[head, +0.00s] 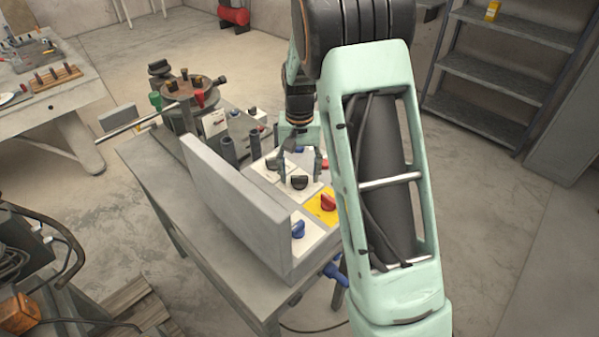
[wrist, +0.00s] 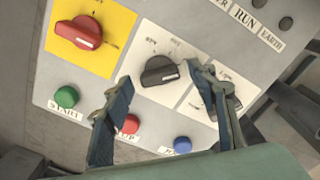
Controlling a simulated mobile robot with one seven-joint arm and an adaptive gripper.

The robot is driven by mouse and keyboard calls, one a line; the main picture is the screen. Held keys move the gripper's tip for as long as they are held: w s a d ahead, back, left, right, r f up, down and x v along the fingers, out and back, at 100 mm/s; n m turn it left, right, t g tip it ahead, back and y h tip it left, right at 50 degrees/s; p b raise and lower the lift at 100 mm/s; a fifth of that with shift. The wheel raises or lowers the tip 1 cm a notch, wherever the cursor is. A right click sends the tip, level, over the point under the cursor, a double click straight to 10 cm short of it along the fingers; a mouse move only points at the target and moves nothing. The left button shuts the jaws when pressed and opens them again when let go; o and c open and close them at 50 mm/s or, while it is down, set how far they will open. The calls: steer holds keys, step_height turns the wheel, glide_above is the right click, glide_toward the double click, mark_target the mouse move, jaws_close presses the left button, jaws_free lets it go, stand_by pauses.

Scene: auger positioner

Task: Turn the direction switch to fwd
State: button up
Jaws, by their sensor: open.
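A black rotary switch (wrist: 158,70) sits on a white plate with small labels, too blurred to read surely; I take it for the direction switch. Its pale line points right in the wrist view. It also shows in the head view (head: 299,182). My gripper (wrist: 158,77) is open, with one finger on each side of this switch in the picture; I cannot tell whether either finger touches it. In the head view my gripper (head: 300,168) hangs down over the panel. The right finger partly covers the neighbouring white plate (wrist: 236,90), where a dark knob is mostly hidden.
A red switch (wrist: 78,33) on a yellow plate lies beside it. Green (wrist: 67,97), red (wrist: 128,124) and blue (wrist: 182,145) buttons line the panel edge. A grey upright wall (head: 235,205) stands along the panel's left side in the head view. A blue knob (head: 298,229) is at the near end.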

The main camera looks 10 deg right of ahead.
mark_target(300, 177)
step_height(300, 177, up, 12)
stand_by(0.6)
